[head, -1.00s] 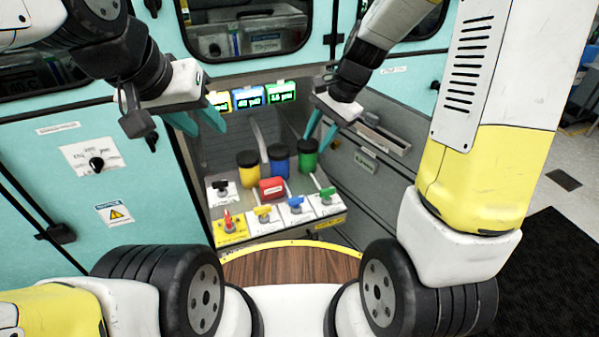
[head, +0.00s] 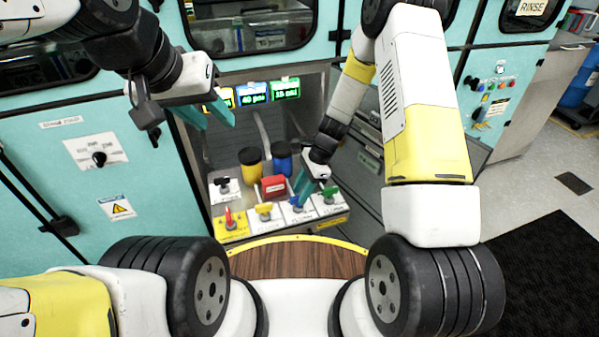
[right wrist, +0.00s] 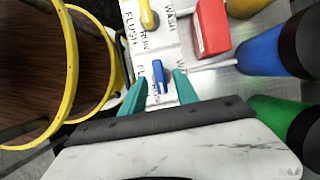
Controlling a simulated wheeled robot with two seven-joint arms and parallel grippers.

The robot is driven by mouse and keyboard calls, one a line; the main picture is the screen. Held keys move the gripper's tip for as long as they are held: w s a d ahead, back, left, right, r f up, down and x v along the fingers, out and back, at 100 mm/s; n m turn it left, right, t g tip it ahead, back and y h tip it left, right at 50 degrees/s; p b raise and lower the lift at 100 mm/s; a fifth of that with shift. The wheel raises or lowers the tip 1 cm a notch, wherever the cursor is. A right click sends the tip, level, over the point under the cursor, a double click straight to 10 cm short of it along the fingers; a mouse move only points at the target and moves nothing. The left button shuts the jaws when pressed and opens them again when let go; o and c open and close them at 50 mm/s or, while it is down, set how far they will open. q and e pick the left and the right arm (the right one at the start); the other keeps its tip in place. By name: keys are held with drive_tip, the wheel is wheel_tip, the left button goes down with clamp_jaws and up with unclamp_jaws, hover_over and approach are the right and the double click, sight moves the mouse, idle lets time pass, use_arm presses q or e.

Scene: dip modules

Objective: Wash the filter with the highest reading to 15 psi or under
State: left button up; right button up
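Yellow (head: 250,160), blue (head: 281,155) and green (right wrist: 275,120) filter canisters stand in the bay; my right arm hides the green one in the head view. Above them, the blue display (head: 252,93) reads about 40 psi, and the green display (head: 286,88) looks like 15 psi, blurred. The yellow display (head: 221,101) is partly covered. Below are the yellow valve (head: 264,209), blue valve (head: 298,204) and green valve (head: 328,192). My right gripper (head: 303,187) is open, its fingertips either side of the blue valve handle (right wrist: 158,75). My left gripper (head: 207,115) is open and empty, upper left.
A red block (head: 273,187) sits among the valves and canisters. A red-handled valve (head: 229,217) is at the front left and a black-handled one (head: 223,184) behind it. The bay walls are close on both sides. A wooden round top (head: 300,262) lies in front.

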drive_tip(key=shift+x, duration=0.8)
clamp_jaws()
